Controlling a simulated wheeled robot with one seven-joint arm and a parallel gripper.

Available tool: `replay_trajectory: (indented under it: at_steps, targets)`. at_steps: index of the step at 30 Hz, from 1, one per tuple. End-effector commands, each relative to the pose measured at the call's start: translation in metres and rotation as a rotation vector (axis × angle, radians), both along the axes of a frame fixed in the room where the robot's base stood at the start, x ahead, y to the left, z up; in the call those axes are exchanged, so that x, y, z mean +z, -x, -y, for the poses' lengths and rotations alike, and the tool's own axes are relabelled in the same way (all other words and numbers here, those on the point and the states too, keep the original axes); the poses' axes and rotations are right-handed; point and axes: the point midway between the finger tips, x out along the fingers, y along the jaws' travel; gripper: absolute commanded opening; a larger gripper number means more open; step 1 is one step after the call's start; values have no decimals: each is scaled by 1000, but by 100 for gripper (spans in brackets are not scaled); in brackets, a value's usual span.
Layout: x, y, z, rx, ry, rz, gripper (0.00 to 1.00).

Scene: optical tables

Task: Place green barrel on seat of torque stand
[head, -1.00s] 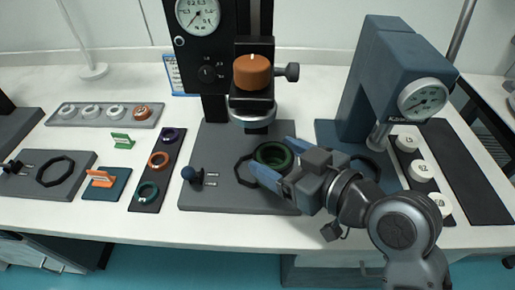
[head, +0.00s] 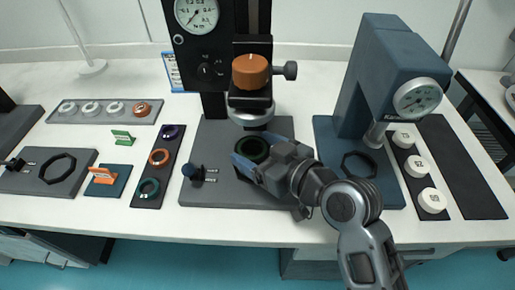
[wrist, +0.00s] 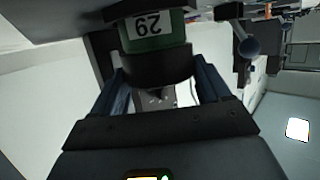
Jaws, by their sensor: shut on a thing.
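The green barrel (head: 253,149) is held upright between the two blue fingers of my gripper (head: 251,152). In the wrist view the barrel (wrist: 155,42) shows a white label reading 29 and a dark lower band between the fingers (wrist: 160,80). The barrel is over the grey base (head: 215,140) of the black stand (head: 212,100) with a dial and orange knob, just in front of its column and below its head. The dark seat ring on this base is mostly hidden by my gripper. I cannot tell whether the barrel touches it.
A blue press (head: 375,85) with a gauge stands right, with an empty dark ring (head: 359,165) on its base. The stand's head (head: 251,113) overhangs closely. White discs (head: 417,167) lie on a dark strip at right.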

Motion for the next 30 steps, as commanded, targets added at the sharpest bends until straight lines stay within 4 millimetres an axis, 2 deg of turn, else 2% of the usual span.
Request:
replay_trajectory:
  at_steps: [1, 2, 9, 19, 23, 30]
  targets:
    - [-2, 0, 0, 0, -1, 1, 23]
    - [-3, 0, 0, 0, 0, 0, 78]
    - [-1, 0, 0, 0, 0, 0, 100]
    - [2, 1, 1, -1, 0, 0, 100]
    - [5, 14, 14, -2, 0, 0, 100]
    - [20, 49, 46, -3, 1, 1, 100]
